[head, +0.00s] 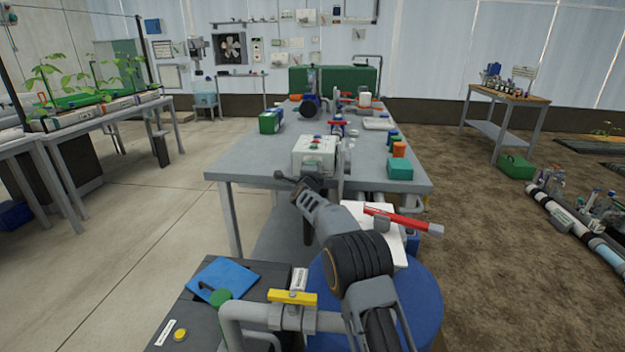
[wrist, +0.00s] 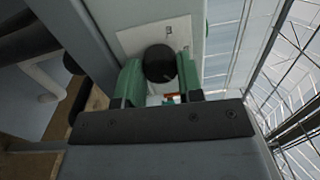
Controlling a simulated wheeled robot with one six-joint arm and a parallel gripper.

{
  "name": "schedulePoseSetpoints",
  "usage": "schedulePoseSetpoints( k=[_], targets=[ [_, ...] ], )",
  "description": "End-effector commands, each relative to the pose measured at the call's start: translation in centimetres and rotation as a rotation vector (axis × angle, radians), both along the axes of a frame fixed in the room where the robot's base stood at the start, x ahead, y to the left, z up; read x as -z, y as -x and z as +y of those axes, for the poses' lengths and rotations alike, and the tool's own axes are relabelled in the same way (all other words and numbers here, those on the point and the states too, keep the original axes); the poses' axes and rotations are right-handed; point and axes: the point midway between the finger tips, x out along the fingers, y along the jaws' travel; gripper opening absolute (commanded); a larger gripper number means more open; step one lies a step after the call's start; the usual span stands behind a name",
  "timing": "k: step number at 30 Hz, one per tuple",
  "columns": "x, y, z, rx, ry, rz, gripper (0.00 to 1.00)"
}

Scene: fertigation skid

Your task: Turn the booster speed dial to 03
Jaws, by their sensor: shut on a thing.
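The booster speed dial (wrist: 160,62) is a round black knob in the wrist view. It stands on a pale plate (wrist: 135,40) fixed to a grey surface. My gripper (wrist: 159,72) has its two green-padded fingers on either side of the knob and is shut on it. No scale, number or pointer on the dial can be read. In the head view my arm reaches forward to the near edge of the table, and I cannot make out the dial or the fingers there.
A grey table (head: 240,152) bears a pale control box (head: 315,152) with coloured buttons, and several parts. Below it stand a blue drum (head: 430,300) and a pipe valve with a yellow handle (head: 292,297). A red-handled bar (head: 400,220) lies close beside my arm.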

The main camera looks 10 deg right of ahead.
Motion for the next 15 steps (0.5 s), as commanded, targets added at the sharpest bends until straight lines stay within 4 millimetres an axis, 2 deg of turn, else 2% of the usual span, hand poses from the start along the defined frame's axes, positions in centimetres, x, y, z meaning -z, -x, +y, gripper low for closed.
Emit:
schedulePoseSetpoints(
  k=[15],
  targets=[
    [-0.03, 0.0, -0.06, 0.001, -0.129, -0.042, 0.11]
  ],
)
